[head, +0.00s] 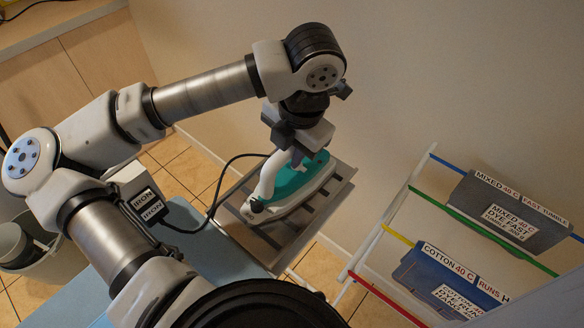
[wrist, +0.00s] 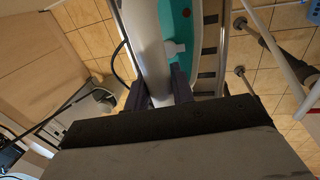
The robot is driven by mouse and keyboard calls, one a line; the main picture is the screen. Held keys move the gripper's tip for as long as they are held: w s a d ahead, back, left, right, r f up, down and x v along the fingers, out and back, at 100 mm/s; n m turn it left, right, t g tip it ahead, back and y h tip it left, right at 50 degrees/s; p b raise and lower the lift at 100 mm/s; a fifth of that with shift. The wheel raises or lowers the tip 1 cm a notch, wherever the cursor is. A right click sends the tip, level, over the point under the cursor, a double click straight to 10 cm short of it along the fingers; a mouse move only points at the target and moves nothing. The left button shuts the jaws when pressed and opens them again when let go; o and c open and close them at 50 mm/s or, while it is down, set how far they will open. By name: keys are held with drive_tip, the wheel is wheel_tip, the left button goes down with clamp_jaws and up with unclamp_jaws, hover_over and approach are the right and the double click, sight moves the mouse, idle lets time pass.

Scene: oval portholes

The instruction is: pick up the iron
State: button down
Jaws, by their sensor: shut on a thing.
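The iron (head: 295,180) is white and teal and sits on or just over a grey slatted rest (head: 338,190) at the end of the ironing board (head: 205,240). I cannot tell whether its base touches the slats. My gripper (head: 299,158) is above it and shut on its handle. In the wrist view the dark fingers of my gripper (wrist: 162,92) stand on both sides of the white handle of the iron (wrist: 148,45). A dark cord runs from the iron to the left. My wrist hides part of the iron's top.
A labelled box (head: 145,207) is at left by my arm. A bucket (head: 35,262) stands at far left. A wall is close behind the iron.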

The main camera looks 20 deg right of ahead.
drive_tip(key=shift+r, duration=0.2)
wheel_tip(320, 180, up, 20)
drive_tip(key=b, duration=0.2)
drive_tip(key=shift+f, duration=0.1)
idle(0.3)
drive_tip(key=c, duration=1.7)
unclamp_jaws()
drive_tip(key=shift+c, duration=0.2)
clamp_jaws()
